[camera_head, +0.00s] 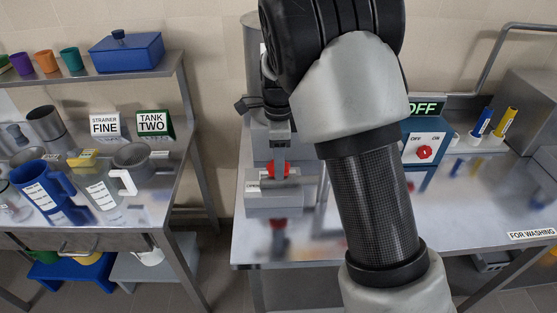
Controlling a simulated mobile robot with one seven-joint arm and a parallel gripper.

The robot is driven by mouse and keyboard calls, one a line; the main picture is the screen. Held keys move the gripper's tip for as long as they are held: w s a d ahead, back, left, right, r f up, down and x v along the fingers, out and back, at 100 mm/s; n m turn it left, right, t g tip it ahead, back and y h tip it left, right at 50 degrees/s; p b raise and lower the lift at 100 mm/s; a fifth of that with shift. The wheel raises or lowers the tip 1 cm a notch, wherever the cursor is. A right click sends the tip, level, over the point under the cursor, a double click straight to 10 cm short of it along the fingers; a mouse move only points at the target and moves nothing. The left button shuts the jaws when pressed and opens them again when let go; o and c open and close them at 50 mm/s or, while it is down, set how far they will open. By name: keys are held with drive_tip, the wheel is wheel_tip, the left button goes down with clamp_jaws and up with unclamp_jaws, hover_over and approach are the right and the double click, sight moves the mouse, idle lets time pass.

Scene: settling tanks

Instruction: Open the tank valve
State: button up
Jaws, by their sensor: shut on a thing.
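A grey tank (249,45) stands on the metal bench, mostly hidden behind my arm. In front of it is a grey valve block (272,203) with an "OPEN" label at its left. A red valve handle (268,170) sits at the top of this block. My gripper (278,168) points down over the block and is shut on the red handle. The fingers hide part of the handle, so its exact angle is hard to tell.
A blue switch box (424,150) with a red knob and an "OFF" sign (427,107) stands right of my arm. Blue and yellow tubes stand farther right. The left table (110,215) holds jugs, cups and signs. A floor gap separates table and bench.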

drive_tip(key=shift+n, duration=0.3)
drive_tip(key=n+p, duration=0.1)
drive_tip(key=n, duration=0.2)
drive_tip(key=shift+r+n, duration=0.1)
drive_tip(key=shift+n, duration=0.2)
drive_tip(key=n, duration=0.4)
drive_tip(key=shift+n, duration=0.3)
drive_tip(key=n, duration=0.9)
drive_tip(key=shift+p, duration=0.3)
drive_tip(key=o, duration=1)
drive_tip(key=shift+o, duration=0.2)
